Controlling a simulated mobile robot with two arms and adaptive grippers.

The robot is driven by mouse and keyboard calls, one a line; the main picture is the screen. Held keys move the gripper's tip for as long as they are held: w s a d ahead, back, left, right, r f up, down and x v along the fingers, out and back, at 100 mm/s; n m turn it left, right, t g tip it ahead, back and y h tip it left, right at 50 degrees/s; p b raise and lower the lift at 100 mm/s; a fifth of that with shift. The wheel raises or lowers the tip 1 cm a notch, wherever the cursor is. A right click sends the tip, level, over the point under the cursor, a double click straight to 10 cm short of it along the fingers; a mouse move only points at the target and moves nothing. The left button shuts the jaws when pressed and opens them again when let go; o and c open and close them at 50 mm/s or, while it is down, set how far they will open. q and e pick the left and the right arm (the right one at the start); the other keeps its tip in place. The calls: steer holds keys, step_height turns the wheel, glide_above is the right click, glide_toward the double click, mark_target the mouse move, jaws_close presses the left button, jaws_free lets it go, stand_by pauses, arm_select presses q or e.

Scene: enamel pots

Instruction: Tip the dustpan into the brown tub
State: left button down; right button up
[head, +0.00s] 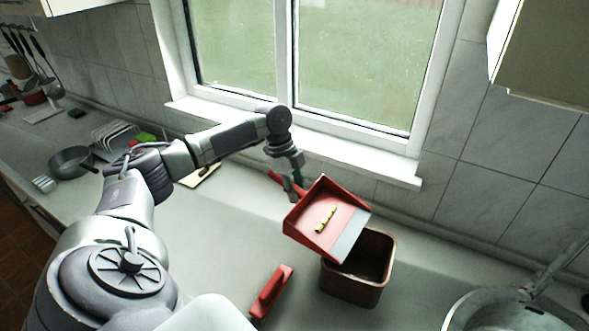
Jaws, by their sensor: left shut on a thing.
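A red dustpan (313,213) with a pale grey lip is held in the air, partly over the brown tub (351,288). A small yellow piece (326,219) lies in the pan. The pan is tilted, its lip towards the tub's opening. The tub stands upright on the counter; its dark inside shows at the right, and the pan hides its left rim. My left gripper (293,188) is shut on the dustpan's red handle, at the pan's upper left. My right gripper does not show.
A red brush (270,291) lies on the counter (225,236) left of the tub. A metal sink (518,312) is at the lower right. A grey pan (72,162) and a dish rack (118,139) stand at the left. The window sill (330,154) runs behind my left arm.

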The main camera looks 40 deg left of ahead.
mark_target(306, 194)
arm_select(q)
steer(key=shift+w+d+r+y+p, duration=0.2)
steer(key=shift+d+r+y+p, duration=0.2)
steer(key=shift+r+y, duration=0.15)
steer(key=shift+w+d+r+y+p, duration=0.25)
steer(key=shift+r+y+p, duration=0.15)
steer(key=shift+r+y, duration=0.1)
steer(key=shift+d+r, duration=0.1)
steer(key=shift+d, duration=0.1)
steer(key=shift+d+r+g+y+p, duration=0.3)
steer(key=shift+d+r+y+p, duration=0.15)
steer(key=shift+y, duration=0.2)
steer(key=shift+w+d+r+y, duration=0.2)
steer(key=shift+d+r+y, duration=0.5)
steer(key=shift+d, duration=0.15)
steer(key=w+d+r+g+y, duration=0.1)
steer(key=d+r+y, duration=0.2)
steer(key=d+y, duration=0.2)
steer(key=shift+w+d+r, duration=0.15)
steer(key=shift+w+d, duration=0.05)
steer(key=shift+d, duration=0.7)
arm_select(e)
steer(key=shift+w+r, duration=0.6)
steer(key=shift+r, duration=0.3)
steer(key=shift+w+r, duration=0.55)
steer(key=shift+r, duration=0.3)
